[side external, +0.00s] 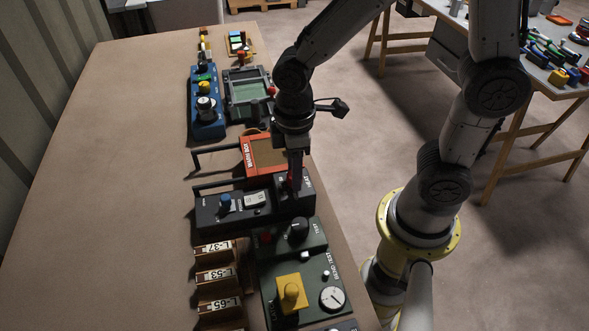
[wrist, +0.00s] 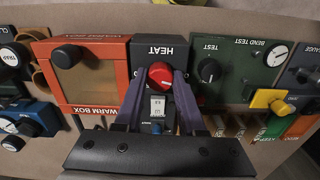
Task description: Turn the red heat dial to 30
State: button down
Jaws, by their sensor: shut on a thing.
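The red heat dial (wrist: 161,74) sits near the top of the dark HEAT box (wrist: 146,52) in the wrist view. My gripper (wrist: 160,79) reaches it from above, with one purple-grey finger on each side of the dial, shut on it. In the side external view my gripper (side external: 292,186) points down at the right end of the HEAT box (side external: 272,211) and mostly hides the dial. A small white display (wrist: 157,106) lies beside the dial, but its marks are too small to read. The dial's pointer and scale cannot be made out.
The orange-red warm box (wrist: 112,93) stands on one side of the HEAT box, the green test panel (wrist: 229,92) on the other. A blue knob (side external: 225,203) and dark handle bar are also on the HEAT box. The table's left part (side external: 110,200) is clear.

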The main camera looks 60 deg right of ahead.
jog(key=m, duration=0.3)
jog(key=shift+m, duration=2.1)
jog(key=c, duration=0.5)
grip_release()
notch_tip(320, 180, up, 14)
